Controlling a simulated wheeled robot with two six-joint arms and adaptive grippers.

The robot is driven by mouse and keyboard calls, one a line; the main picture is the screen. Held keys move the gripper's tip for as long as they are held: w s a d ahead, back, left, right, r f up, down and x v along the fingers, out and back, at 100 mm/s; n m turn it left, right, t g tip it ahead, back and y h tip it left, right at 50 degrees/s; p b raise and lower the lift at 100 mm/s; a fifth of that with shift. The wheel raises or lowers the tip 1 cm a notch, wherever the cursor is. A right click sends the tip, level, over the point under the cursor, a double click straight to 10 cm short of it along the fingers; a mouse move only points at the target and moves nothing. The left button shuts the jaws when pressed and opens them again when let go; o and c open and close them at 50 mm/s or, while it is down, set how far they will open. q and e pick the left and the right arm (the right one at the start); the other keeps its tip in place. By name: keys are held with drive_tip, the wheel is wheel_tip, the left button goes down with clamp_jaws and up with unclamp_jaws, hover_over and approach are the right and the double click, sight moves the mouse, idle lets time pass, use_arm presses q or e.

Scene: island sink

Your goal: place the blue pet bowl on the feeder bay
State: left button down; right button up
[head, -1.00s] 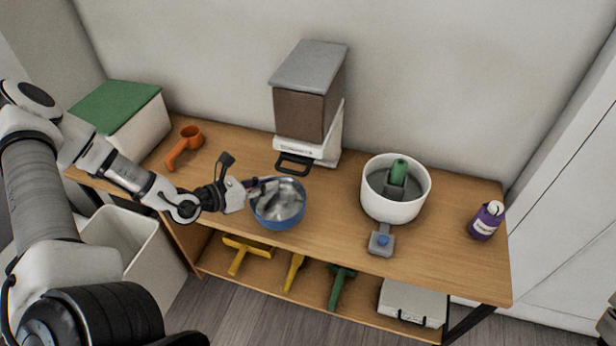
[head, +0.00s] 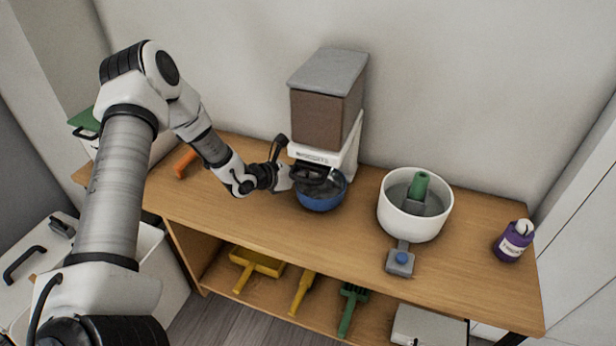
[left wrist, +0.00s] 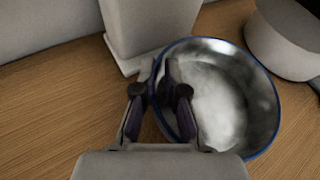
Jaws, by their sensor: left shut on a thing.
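The blue pet bowl (head: 322,199) has a shiny metal inside and sits at the front of the feeder (head: 326,120), partly under its dark spout. In the left wrist view the bowl (left wrist: 232,95) is at the right, close to the white feeder base. My left gripper (head: 290,178) comes in from the left and is shut on the bowl's near-left rim; its fingers (left wrist: 163,92) straddle the rim in the wrist view. The feeder's bay is mostly hidden behind the bowl and spout, so I cannot tell whether the bowl rests on it. My right gripper is not in view.
A white round pot (head: 413,215) with a green-handled item inside stands right of the feeder. A purple bottle (head: 513,241) is at the right end. An orange scoop (head: 185,163) lies behind my arm.

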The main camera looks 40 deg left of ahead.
use_arm(q)
drive_tip(key=shift+f, duration=0.7)
drive_tip(key=shift+f, duration=0.15)
drive_tip(key=c, duration=1.2)
unclamp_jaws()
